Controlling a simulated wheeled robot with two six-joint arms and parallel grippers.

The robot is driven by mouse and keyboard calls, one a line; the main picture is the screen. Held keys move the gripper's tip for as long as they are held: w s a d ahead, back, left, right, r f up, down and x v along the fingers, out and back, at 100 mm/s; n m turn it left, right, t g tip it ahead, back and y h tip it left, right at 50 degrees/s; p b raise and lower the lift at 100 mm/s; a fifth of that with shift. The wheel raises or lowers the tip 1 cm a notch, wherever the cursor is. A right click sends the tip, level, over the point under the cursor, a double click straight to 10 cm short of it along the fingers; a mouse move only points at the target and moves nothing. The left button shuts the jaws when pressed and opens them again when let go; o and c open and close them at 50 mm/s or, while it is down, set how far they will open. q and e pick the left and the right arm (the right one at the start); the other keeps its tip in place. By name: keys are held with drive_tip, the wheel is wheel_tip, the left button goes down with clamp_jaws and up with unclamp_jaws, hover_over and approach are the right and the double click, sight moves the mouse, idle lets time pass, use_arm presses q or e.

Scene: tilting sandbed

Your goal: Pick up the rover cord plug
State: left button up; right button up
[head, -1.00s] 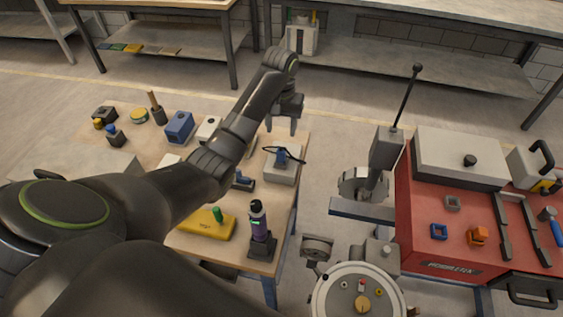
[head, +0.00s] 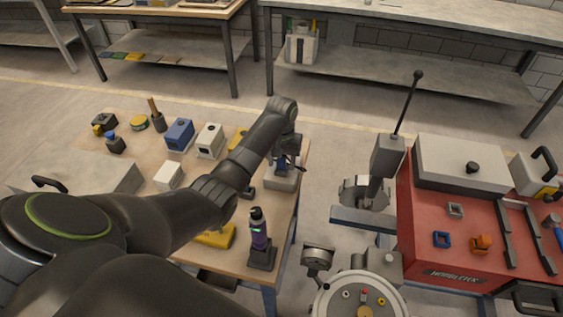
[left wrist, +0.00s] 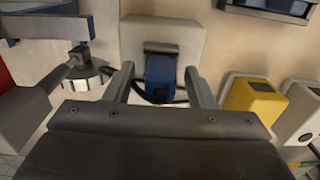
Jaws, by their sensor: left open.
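The rover cord plug is a blue block with a black cord; in the left wrist view the plug (left wrist: 160,72) stands on a light grey block (left wrist: 185,32). In the head view the grey block (head: 281,184) sits near the right edge of the wooden table, and my gripper partly hides the plug there. My left gripper (head: 287,163) is open and pointed down over the block. In the left wrist view its two fingers (left wrist: 160,84) stand on either side of the plug, with gaps visible. My right gripper is not in view.
A white box (head: 210,140), a blue box (head: 179,134) and a yellow item (head: 236,138) lie left of the arm. A red bench (head: 430,230) stands to the right, across a gap.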

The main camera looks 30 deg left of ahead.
use_arm(q)
clamp_jaws()
drive_tip(key=shift+r, duration=0.1)
wheel_tip(320, 180, up, 9)
drive_tip(key=shift+f, duration=0.1)
drive_tip(key=shift+f+b, duration=0.4)
drive_tip(key=shift+b, duration=0.5)
drive_tip(key=shift+s, duration=0.15)
